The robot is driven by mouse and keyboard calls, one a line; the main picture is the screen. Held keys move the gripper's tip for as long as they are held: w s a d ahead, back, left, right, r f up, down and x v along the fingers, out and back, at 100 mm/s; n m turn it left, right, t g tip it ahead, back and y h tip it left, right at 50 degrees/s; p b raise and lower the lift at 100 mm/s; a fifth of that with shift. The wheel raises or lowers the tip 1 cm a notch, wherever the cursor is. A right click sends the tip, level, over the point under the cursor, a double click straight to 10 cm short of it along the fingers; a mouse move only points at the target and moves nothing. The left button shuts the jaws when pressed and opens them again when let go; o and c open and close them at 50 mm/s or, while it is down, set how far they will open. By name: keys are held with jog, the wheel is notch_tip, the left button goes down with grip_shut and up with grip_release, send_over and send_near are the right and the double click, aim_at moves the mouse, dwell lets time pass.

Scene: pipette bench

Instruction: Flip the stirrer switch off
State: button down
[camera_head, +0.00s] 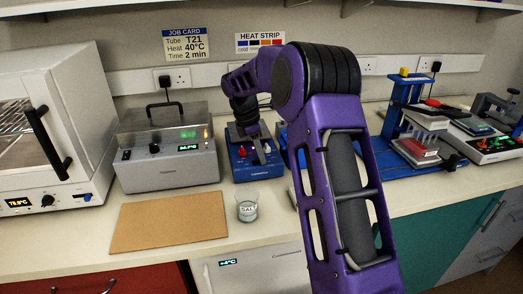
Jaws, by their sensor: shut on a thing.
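The stirrer (246,174) is a small blue box on the bench, left of the middle.
A glass beaker labelled SALT (247,209) stands just in front of the stirrer. A brown board (170,222) lies front left. A grey water bath (168,150) stands left of the stirrer. My arm hides the bench right of it.

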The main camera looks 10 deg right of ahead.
jog(key=c, duration=0.7)
grip_release()
jog(key=shift+r, duration=0.1)
jog(key=p+v, duration=0.2)
jog(key=v, duration=1.5)
jog(key=shift+r, duration=0.15)
